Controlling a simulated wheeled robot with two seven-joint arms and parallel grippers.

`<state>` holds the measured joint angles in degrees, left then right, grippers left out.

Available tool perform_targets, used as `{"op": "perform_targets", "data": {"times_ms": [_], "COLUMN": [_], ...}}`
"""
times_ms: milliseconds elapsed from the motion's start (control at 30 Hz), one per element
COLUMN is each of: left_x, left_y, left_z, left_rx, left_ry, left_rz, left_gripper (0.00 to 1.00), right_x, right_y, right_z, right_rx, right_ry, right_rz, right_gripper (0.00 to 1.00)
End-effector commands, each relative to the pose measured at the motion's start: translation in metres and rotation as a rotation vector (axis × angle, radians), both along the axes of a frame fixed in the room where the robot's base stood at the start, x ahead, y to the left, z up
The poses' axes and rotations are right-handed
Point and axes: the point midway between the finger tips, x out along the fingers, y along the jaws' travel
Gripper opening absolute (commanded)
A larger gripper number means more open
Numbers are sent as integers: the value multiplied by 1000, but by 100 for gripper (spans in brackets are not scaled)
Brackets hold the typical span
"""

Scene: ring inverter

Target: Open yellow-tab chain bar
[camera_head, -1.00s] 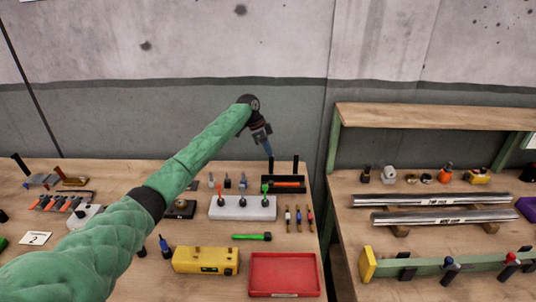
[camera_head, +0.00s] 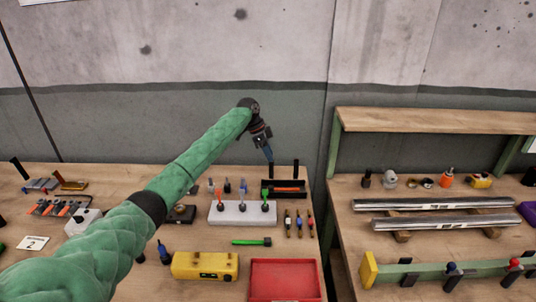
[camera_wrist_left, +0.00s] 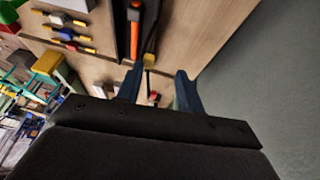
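My left gripper (camera_head: 268,155) reaches over the back right of the left bench, fingers pointing down. In the left wrist view its two blue fingers (camera_wrist_left: 160,85) are apart with nothing seen held between them. A yellow tab (camera_wrist_left: 149,60) on a dark bar shows beyond the fingertips, between them in the picture; I cannot tell how far below. The bar runs beside a black tray (camera_head: 287,194) with an orange-handled piece (camera_wrist_left: 139,45). In the head view I cannot make out the yellow tab. My right gripper is not in view.
A white block (camera_head: 240,213) with coloured levers, a green tool (camera_head: 250,242), a yellow box (camera_head: 206,266) and a red tray (camera_head: 284,281) lie in front. A gap separates the right bench (camera_head: 350,225). The wall stands close behind the gripper.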

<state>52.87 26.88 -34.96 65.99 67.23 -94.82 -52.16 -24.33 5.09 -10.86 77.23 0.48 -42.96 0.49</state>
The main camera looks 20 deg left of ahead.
Motion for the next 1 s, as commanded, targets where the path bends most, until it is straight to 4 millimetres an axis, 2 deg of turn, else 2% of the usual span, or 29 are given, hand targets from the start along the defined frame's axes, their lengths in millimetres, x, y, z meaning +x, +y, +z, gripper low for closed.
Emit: {"op": "perform_targets", "data": {"times_ms": [33,667,1000], "left_x": [-4,23,39], "left_y": [0,26,36], "left_z": [-20,-13,-1], "left_rx": [9,12,5], "left_ry": [20,22,14], "left_rz": [-1,2,2], "left_gripper": [33,33,33], "right_x": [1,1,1], "right_y": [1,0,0], "right_z": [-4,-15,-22], "right_rx": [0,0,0], "right_ry": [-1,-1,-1], "right_rz": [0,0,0], "right_gripper": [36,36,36]}}
